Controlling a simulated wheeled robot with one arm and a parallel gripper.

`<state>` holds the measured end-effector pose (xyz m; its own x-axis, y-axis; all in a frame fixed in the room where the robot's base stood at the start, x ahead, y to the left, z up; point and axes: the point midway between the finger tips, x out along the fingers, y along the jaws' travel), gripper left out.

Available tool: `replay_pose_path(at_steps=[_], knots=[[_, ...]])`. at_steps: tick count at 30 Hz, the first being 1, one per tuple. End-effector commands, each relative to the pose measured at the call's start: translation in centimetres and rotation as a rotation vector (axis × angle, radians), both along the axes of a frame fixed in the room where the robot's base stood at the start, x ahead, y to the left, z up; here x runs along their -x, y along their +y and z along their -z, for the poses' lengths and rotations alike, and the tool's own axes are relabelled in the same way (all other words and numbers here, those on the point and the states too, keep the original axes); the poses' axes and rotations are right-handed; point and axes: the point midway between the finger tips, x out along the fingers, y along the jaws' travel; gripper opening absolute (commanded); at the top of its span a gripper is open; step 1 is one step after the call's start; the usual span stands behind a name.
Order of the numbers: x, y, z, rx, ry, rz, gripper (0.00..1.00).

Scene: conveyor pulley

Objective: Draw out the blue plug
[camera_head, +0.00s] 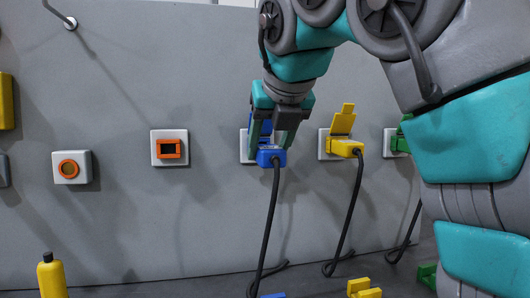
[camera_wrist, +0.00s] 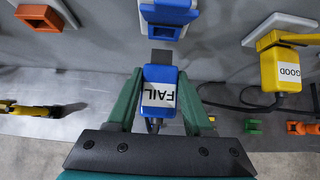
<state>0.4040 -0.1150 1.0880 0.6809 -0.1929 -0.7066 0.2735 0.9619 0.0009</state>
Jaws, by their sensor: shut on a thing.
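The blue plug (camera_head: 271,157) hangs in front of the wall with a black cable running down from it. In the wrist view the plug (camera_wrist: 159,92) carries a white FAIL label, and its dark prong block shows at its far end. The blue socket (camera_wrist: 163,20) with its raised flap is just beyond the prong, and a small gap seems to part them. My gripper (camera_wrist: 160,78) is shut on the plug, one green finger on each side. In the head view my gripper (camera_head: 275,138) hides most of the socket.
A yellow plug (camera_head: 346,147) sits in its socket to the right; its label reads GOOD in the wrist view. A green plug (camera_head: 402,140) is farther right, partly behind my arm. Orange sockets (camera_head: 170,149) are to the left. A yellow bottle (camera_head: 51,275) stands at lower left.

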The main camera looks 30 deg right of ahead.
Motion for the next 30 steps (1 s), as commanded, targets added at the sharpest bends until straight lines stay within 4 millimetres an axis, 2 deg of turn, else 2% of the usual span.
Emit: replay_pose_path(at_steps=[30], knots=[[4.4, 1.2, 0.3, 0.003, 0.001, 0.001, 0.00]])
